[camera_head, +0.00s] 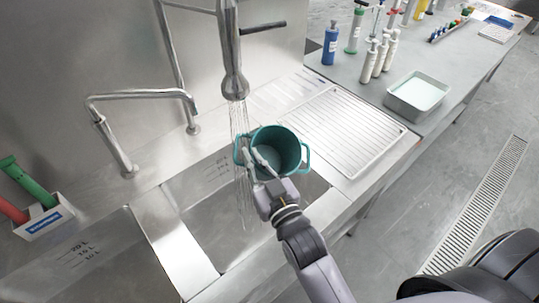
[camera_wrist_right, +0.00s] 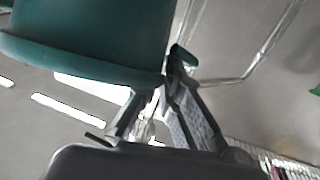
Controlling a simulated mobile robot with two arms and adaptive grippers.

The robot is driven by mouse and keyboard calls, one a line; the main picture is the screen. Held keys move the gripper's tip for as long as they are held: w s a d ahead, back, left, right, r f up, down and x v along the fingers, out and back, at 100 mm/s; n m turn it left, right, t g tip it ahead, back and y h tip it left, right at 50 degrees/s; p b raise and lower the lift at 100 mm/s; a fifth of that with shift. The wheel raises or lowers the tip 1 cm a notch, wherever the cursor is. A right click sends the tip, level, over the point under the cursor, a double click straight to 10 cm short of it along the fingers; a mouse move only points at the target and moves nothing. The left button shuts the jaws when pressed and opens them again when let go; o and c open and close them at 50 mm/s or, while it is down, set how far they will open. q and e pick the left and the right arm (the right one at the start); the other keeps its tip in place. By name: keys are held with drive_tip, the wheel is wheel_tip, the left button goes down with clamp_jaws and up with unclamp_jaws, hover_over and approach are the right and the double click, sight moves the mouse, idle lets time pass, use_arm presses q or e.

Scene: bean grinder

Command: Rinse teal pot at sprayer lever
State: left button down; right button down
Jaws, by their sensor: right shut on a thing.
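The teal pot (camera_head: 287,139) is held over the right sink basin (camera_head: 291,207), with its open mouth facing up toward the head camera. My right gripper (camera_head: 259,165) is shut on the pot at its near left side. In the right wrist view the pot (camera_wrist_right: 88,40) fills the upper left, and the gripper (camera_wrist_right: 160,95) closes at its rim or handle. The sprayer (camera_head: 233,82) hangs above, with water streams falling at the pot's left side. A lever (camera_head: 263,27) sticks out to the right of the sprayer. My left gripper is not in view.
A second faucet (camera_head: 140,95) stands at the left. A ribbed drainboard (camera_head: 345,130) lies right of the basin. A counter holds a metal tray (camera_head: 418,96), a blue bottle (camera_head: 330,44) and several white bottles. A caddy (camera_head: 44,222) with red and green items sits far left.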

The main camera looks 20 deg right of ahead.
drive_tip(key=shift+r, duration=0.1)
drive_tip(key=shift+s+d+p, duration=0.45)
drive_tip(key=shift+s+d, duration=0.5)
drive_tip(key=shift+s+d+p, duration=0.45)
drive_tip(key=shift+s+d, duration=1.4)
drive_tip(key=shift+s, duration=0.05)
drive_tip(key=s+d+r+p, duration=0.3)
drive_tip(key=r+p, duration=0.1)
drive_tip(key=p, duration=0.1)
drive_tip(key=shift+s+d, duration=0.25)
drive_tip(key=shift+s, duration=0.05)
idle(0.4)
